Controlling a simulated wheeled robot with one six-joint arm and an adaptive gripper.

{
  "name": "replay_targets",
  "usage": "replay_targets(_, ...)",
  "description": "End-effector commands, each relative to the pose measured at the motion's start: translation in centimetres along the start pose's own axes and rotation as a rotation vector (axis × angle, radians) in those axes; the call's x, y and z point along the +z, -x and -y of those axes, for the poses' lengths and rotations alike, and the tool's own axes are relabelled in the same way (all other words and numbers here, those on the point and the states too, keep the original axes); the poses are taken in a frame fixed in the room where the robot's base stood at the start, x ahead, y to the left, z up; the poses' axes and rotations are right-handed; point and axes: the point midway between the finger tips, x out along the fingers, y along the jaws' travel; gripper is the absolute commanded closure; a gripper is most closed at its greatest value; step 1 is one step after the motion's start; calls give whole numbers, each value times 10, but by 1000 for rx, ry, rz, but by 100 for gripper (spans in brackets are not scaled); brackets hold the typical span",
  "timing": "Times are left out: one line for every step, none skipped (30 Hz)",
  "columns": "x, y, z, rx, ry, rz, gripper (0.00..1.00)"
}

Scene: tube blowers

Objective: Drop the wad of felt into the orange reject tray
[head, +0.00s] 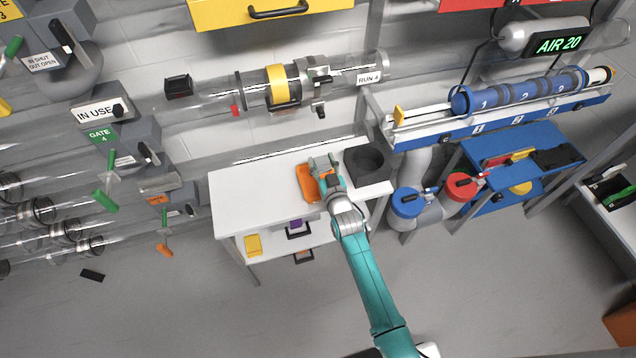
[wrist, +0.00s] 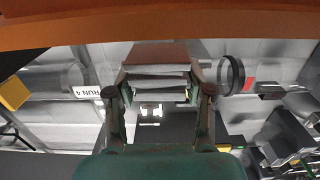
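The orange reject tray (head: 307,184) lies on the white bench, partly hidden by my gripper (head: 322,164). In the head view my gripper is over the tray's right side. In the wrist view my gripper (wrist: 159,95) has its two fingers on either side of a grey, layered bundle, which looks like the wad of felt (wrist: 158,82). The fingers appear to press on its sides. An orange band, likely the tray (wrist: 160,22), crosses the top of the wrist view. The gap between wad and tray is hard to judge.
The clear tube marked RUN 4 (head: 369,78) runs along the wall above. The bench's left part is bare.

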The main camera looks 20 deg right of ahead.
Motion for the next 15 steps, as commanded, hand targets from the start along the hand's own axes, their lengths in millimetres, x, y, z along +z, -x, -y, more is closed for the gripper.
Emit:
replay_targets(0,0,0,0,0,0,32)
replay_targets(0,0,0,0,0,0,24)
replay_targets(0,0,0,0,0,0,20)
replay_targets(0,0,0,0,0,0,20)
replay_targets(0,0,0,0,0,0,20)
replay_targets(0,0,0,0,0,0,20)
replay_targets(0,0,0,0,0,0,20)
replay_targets(0,0,0,0,0,0,20)
replay_targets(0,0,0,0,0,0,20)
replay_targets(0,0,0,0,0,0,20)
replay_targets(0,0,0,0,0,0,20)
replay_targets(0,1,0,0,0,0,20)
replay_targets(0,1,0,0,0,0,20)
replay_targets(0,3,0,0,0,1,20)
replay_targets(0,5,0,0,0,1,20)
